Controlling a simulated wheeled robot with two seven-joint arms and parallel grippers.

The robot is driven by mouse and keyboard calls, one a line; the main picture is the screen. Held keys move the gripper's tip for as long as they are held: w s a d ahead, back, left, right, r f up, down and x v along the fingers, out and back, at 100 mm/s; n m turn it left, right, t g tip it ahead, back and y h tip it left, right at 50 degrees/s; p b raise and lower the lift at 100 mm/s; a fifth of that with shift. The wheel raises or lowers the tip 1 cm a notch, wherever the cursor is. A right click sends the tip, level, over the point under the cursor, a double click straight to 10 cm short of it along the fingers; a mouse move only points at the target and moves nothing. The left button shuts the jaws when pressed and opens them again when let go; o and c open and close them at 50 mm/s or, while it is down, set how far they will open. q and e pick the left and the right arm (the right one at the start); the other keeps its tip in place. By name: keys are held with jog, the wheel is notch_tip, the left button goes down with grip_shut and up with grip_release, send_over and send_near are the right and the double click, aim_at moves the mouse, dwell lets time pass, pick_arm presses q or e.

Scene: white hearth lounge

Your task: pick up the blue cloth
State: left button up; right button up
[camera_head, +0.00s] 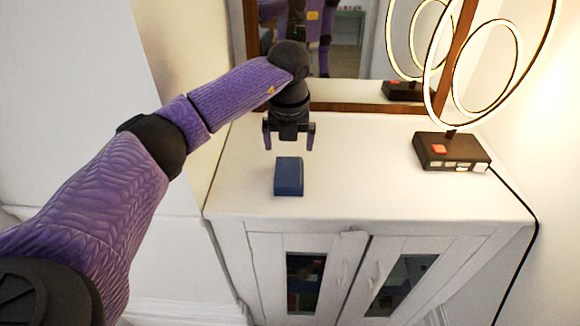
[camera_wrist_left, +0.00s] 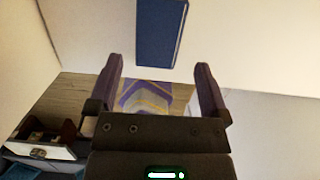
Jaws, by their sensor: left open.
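The blue cloth (camera_head: 288,176) is a small, flat-sided, folded-looking block on the white cabinet top (camera_head: 370,185), near its front left part. It also shows in the left wrist view (camera_wrist_left: 160,32), just past the fingertips at the top of the picture. My left gripper (camera_head: 289,146) is open and points down, a little behind the cloth in the head view. The gap between its fingers (camera_wrist_left: 159,65) is empty, and they look apart from the cloth. My right gripper is not in view.
A ring lamp with a dark base (camera_head: 452,152) stands at the right of the cabinet, its cord running down the right side. A wood-framed mirror (camera_head: 350,100) rises behind the cabinet. The top between cloth and lamp is clear. Cabinet doors (camera_head: 345,275) are below.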

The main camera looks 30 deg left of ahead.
aim_at(289, 171)
pick_arm(q)
notch_tip(289, 171, down, 8)
jog(key=b, duration=0.3)
jog(key=shift+f, duration=0.25)
jog(key=shift+w+f, duration=0.1)
jog(key=shift+r, duration=0.2)
jog(key=c, duration=0.8)
jog(key=shift+c, duration=0.6)
notch_tip(289, 171, up, 10)
jog(key=p, duration=0.3)
jog(key=shift+f+p, duration=0.2)
jog(key=shift+p, duration=0.1)
jog(key=shift+r, duration=0.2)
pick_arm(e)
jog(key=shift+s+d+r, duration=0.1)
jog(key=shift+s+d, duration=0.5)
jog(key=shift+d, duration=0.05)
